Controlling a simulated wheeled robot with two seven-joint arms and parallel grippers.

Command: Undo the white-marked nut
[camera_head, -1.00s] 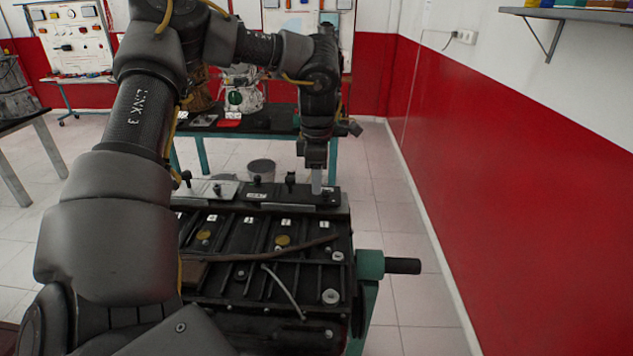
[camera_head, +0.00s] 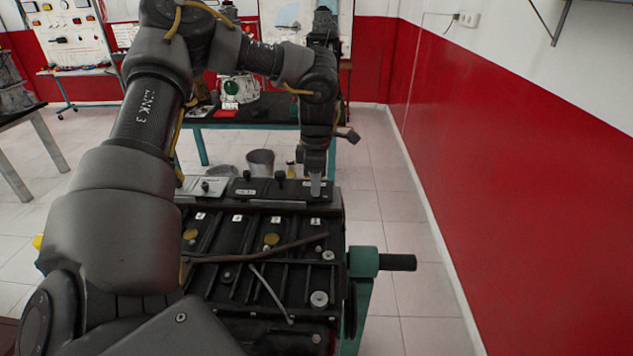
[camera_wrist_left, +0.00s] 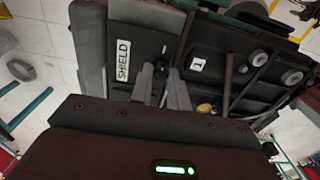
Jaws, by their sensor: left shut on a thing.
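My left gripper (camera_head: 316,188) points down at the right end of the black shield cover (camera_head: 262,190) on the far side of the engine block. In the left wrist view its two fingers (camera_wrist_left: 163,82) come together beside the white SHIELD label (camera_wrist_left: 123,60). The fingers are shut on a small part at the cover's edge. The part is mostly hidden between the fingertips, so its white mark does not show. Other dark knobs (camera_head: 279,175) stand on the cover. My right gripper is not in view.
The engine block (camera_head: 230,262) carries numbered labels, yellow caps, a brown rod (camera_head: 265,249) and a pale curved rod (camera_head: 270,293). A green stand with a black handle (camera_head: 397,262) juts out right. A bucket (camera_head: 260,162) stands behind; the red wall (camera_head: 530,190) is at the right.

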